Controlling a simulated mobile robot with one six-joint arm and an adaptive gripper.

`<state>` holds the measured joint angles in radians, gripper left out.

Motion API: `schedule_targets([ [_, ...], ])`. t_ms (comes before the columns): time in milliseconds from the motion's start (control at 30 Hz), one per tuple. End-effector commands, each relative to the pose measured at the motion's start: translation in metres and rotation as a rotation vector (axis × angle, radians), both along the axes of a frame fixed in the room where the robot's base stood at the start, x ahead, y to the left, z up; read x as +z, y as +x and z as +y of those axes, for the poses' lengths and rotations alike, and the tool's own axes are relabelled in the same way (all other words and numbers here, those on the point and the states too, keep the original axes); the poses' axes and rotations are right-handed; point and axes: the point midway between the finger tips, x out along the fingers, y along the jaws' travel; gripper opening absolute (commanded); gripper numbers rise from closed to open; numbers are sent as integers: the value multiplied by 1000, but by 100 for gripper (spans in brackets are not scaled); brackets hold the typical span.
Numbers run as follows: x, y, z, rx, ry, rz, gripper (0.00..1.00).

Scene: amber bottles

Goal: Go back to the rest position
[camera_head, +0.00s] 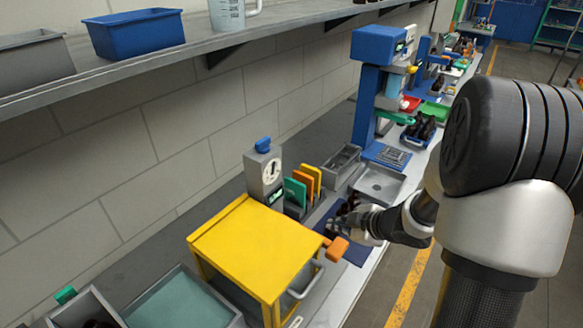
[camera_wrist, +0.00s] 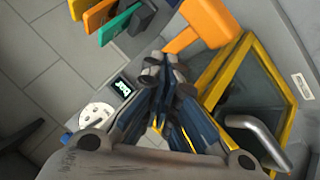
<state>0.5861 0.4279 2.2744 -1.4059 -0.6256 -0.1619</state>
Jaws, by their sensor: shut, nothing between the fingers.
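My gripper (camera_wrist: 163,68) is shut with nothing between its fingers in the wrist view. In the head view my gripper (camera_head: 346,222) is over the bench, above a dark blue mat (camera_head: 358,252), behind the yellow-framed box. My forearm and wrist reach in from the right. Small dark shapes by the fingers are too unclear to name. No amber bottle can be made out clearly.
A grey gauge device (camera_head: 264,172), coloured plates (camera_head: 305,185) and a blue press (camera_head: 368,95) line the bench. A shelf (camera_head: 190,55) runs above.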

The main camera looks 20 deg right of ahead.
Motion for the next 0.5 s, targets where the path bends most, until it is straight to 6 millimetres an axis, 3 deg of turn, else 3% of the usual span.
schedule_targets([
  [167,10,4,-5,-47,-31,-6,0],
  [333,50,7,-19,-255,-118,-23,0],
  [500,94,-23,-22,-537,-126,-16,0],
])
